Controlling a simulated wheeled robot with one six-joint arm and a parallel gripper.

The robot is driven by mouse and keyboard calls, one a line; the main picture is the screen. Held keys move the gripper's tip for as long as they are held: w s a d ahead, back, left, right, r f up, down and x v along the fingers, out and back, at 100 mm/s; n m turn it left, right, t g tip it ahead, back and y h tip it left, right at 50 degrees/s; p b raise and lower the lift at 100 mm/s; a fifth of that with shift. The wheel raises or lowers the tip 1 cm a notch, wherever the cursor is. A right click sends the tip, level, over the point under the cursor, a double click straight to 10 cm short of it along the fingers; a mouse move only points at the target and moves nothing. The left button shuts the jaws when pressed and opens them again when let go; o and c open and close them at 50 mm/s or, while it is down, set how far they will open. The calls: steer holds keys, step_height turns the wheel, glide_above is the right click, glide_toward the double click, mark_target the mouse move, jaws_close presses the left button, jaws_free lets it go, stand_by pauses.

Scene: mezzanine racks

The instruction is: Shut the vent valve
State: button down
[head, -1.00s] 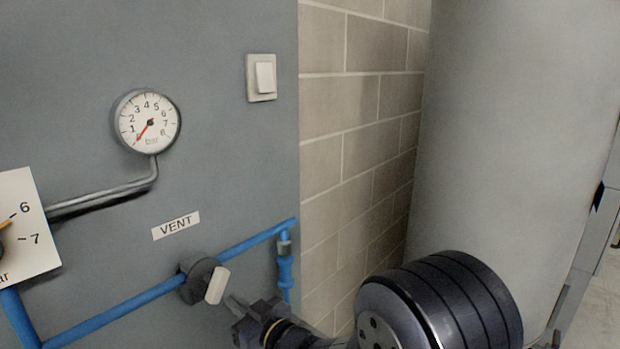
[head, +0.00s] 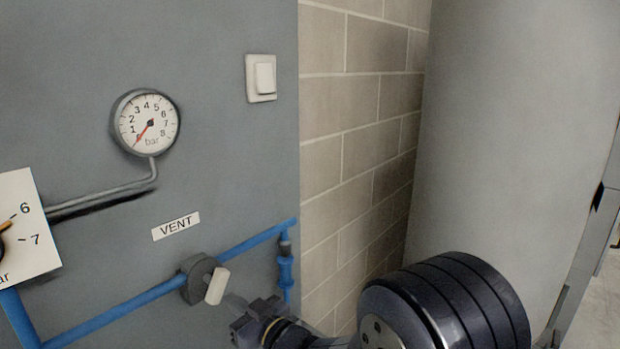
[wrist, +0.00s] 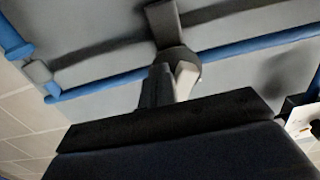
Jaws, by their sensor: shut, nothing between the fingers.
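The vent valve (head: 197,279) is a dark round body on a blue pipe, under a label reading VENT (head: 176,226). Its pale lever handle (head: 217,286) stands tilted across the line of the pipe. My gripper (head: 236,303) is shut and empty, just right of and below the handle in the head view. In the wrist view the valve body (wrist: 177,57) is at top centre, and the pale handle (wrist: 186,80) shows right beside my gripper's fingers (wrist: 157,85). I cannot tell whether the fingers touch the handle.
A round gauge (head: 147,122) has its red needle at the low end of the scale. A white switch (head: 262,78) is on the panel above. The blue pipe (head: 260,238) ends at a downward fitting (head: 286,268). A white dial plate (head: 22,228) is at left.

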steer(key=shift+s+a+f+b, duration=0.25)
steer(key=shift+s+a+b, duration=0.5)
steer(key=shift+b, duration=0.85)
steer(key=shift+s, duration=0.1)
steer(key=shift+s+a+r+b, duration=0.15)
steer(key=shift+s+b, duration=0.1)
steer(key=shift+b, duration=0.2)
steer(key=shift+s+a+r, duration=0.15)
steer(key=shift+b, duration=0.35)
steer(key=b+v, duration=0.1)
steer(key=v, duration=0.5)
steer(key=shift+s+f, duration=0.15)
steer(key=shift+f, duration=0.25)
steer(key=shift+a, duration=0.1)
